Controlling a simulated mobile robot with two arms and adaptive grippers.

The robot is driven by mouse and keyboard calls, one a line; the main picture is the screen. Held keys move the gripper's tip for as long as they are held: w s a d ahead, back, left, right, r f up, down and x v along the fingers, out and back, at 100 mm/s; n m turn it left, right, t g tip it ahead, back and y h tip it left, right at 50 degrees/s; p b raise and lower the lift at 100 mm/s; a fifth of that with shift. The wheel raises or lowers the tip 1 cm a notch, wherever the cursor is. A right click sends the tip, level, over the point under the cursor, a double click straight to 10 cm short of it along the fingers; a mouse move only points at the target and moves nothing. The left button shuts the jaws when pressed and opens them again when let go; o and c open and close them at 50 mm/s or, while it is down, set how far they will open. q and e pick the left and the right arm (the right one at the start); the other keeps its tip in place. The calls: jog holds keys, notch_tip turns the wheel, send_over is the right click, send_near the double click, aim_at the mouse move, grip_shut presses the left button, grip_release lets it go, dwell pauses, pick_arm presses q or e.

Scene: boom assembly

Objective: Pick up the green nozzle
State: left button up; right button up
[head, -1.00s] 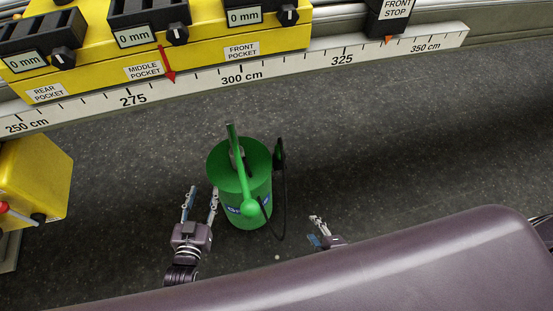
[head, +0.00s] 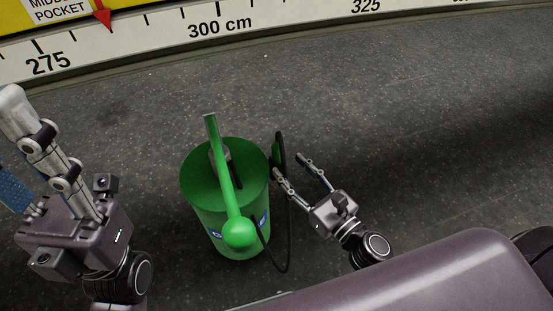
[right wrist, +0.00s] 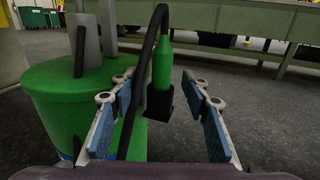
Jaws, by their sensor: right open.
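The green nozzle (right wrist: 163,65) hangs upright on the right side of the green canister (right wrist: 60,95), with a black hose arching over its top and a black block at its lower end. In the head view the nozzle (head: 275,152) shows as a small green piece beside the canister (head: 200,190). My right gripper (head: 288,164) is open and empty to the right of the canister. In the right wrist view its fingers (right wrist: 157,88) stand either side of the nozzle's line, apart from it. My left gripper (head: 12,140) is open at the left, its far finger partly cut off.
The canister has a green pump handle (head: 225,180) on top, and a black hose (head: 286,225) loops down its right side. A white measuring rail (head: 160,38) runs along the back. The grey floor (head: 420,130) to the right is clear.

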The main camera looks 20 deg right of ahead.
aim_at(282, 157)
jog(key=x, duration=0.6)
jog(key=shift+w, duration=0.45)
jog(key=shift+c, duration=0.4)
grip_shut()
